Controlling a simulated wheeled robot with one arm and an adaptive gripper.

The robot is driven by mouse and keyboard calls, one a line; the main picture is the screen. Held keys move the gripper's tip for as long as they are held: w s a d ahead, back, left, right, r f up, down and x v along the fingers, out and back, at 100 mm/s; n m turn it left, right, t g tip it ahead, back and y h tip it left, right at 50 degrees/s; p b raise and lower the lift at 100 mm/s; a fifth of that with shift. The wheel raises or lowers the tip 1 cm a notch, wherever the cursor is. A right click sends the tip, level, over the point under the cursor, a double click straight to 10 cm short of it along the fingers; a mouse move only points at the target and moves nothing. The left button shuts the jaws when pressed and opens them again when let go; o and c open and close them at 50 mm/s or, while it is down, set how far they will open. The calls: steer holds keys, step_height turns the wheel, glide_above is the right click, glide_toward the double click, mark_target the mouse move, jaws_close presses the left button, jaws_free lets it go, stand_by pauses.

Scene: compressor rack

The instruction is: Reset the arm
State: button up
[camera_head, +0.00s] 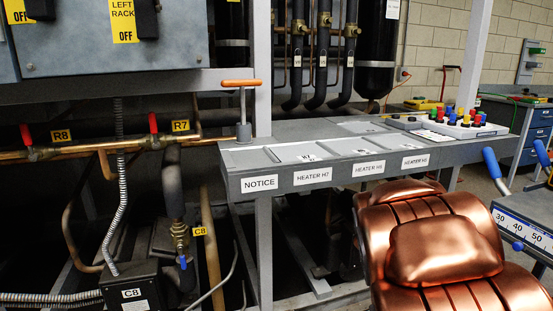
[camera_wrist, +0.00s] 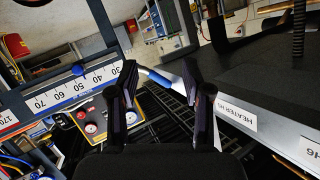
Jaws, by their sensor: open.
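My gripper (camera_wrist: 160,80) shows in the wrist view with its two black fingers apart and nothing between them. Beyond the fingers are a blue-ended handle and the edge of the grey shelf with a heater label. In the head view, the copper-coloured part of my arm fills the lower right, in front of the grey labelled shelf (camera_head: 290,160). My gripper is not visible in the head view.
A T-handled tool (camera_head: 242,115) stands on the shelf's left end. A white tray (camera_head: 458,127) with coloured caps sits at its right. A numbered scale bar (camera_head: 525,232) is right of my arm; it also crosses the wrist view's left (camera_wrist: 75,92). Pipes run at left.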

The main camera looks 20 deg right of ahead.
steer(key=w+a+r+n+t+y+p, duration=0.1)
steer(key=w+a+r+n+y+p, duration=0.2)
steer(key=a, duration=0.5)
steer(key=a+r+n+t+y+p, duration=0.1)
steer(key=a+r+n+y+p, duration=0.15)
steer(key=a+y+p, duration=0.4)
steer(key=s+a+r+n+g+y+p, duration=0.1)
steer(key=s+a+r+n+p, duration=0.15)
steer(key=a, duration=0.45)
steer(key=s+a+r+n+g+y+p, duration=0.1)
steer(key=s+a+r+p, duration=0.15)
steer(key=a, duration=0.55)
steer(key=s+a+r+n+g+y+p, duration=0.1)
steer(key=s+a+r+n+g+p, duration=0.2)
steer(key=s, duration=0.4)
steer(key=s+a+r+n+g+y+p, duration=0.1)
steer(key=s+a+r+g+p, duration=0.1)
steer(key=s+a+p, duration=0.35)
steer(key=s+d+r+n+g+p, duration=0.1)
steer(key=s+r+g+p, duration=0.1)
steer(key=s, duration=0.5)
steer(key=s+d+r+n+g+h+p, duration=0.1)
steer(key=s+r+g+p, duration=0.1)
steer(key=s+r+p, duration=0.2)
steer(key=s, duration=0.3)
steer(key=shift+s+d+r+n, duration=0.2)
steer(key=shift+d+r+n, duration=0.1)
steer(key=shift+d, duration=0.1)
steer(key=shift+f, duration=0.1)
steer(key=shift+c, duration=0.7)
